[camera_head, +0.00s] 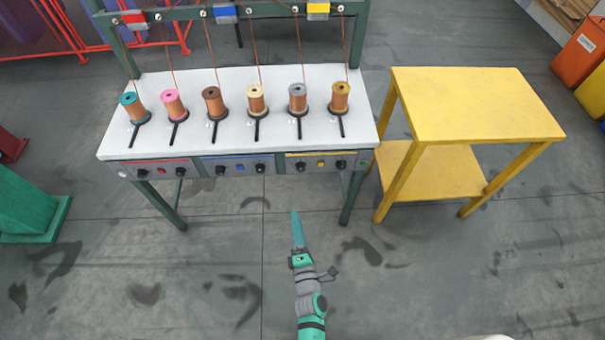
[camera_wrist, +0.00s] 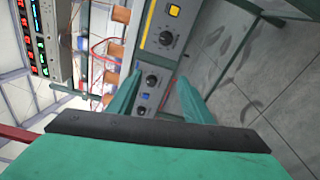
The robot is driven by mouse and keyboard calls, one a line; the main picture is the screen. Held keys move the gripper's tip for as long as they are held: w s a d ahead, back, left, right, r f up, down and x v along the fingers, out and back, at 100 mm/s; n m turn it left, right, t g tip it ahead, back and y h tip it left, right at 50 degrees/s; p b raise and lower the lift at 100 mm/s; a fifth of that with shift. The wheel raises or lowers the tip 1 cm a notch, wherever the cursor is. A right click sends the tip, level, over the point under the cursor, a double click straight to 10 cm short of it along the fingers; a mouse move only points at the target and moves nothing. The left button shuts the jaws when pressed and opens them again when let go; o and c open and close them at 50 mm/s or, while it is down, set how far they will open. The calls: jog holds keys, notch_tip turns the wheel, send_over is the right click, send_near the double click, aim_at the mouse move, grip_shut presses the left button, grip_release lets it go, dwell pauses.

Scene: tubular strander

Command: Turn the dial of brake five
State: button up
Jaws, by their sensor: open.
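The strander's front panel carries a row of black dials in red, blue and yellow sections. The brake five dial (camera_head: 300,166) appears to be the left one in the yellow section, left of the yellow button (camera_head: 320,163). In the wrist view this dial (camera_wrist: 166,38) is in clear sight, beyond the fingertips. My gripper (camera_head: 296,214) is below and in front of the panel, apart from it. In the wrist view its two teal fingers (camera_wrist: 160,77) are spread with nothing between them; blue-section dials show behind.
Several spools stand on the white tabletop (camera_head: 240,133), each with a black brake lever and wire running up. A yellow side table (camera_head: 475,100) stands to the right. Green table legs (camera_head: 352,197) flank the panel. The floor in front is clear.

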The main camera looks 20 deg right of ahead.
aim_at(302, 170)
jog(key=w+d+n, duration=0.1)
jog(key=w+d, duration=0.1)
jog(key=w, duration=0.4)
jog(key=w+d+n, duration=0.2)
jog(key=w+d, duration=0.1)
jog(key=w, duration=0.3)
jog(key=w+d+n, duration=0.1)
jog(key=w+d, duration=0.2)
jog(key=w, duration=0.3)
jog(key=shift+w+f+n, duration=0.2)
jog(key=shift+f+n, duration=0.1)
jog(key=shift+f, duration=0.05)
jog(key=c, duration=1.1)
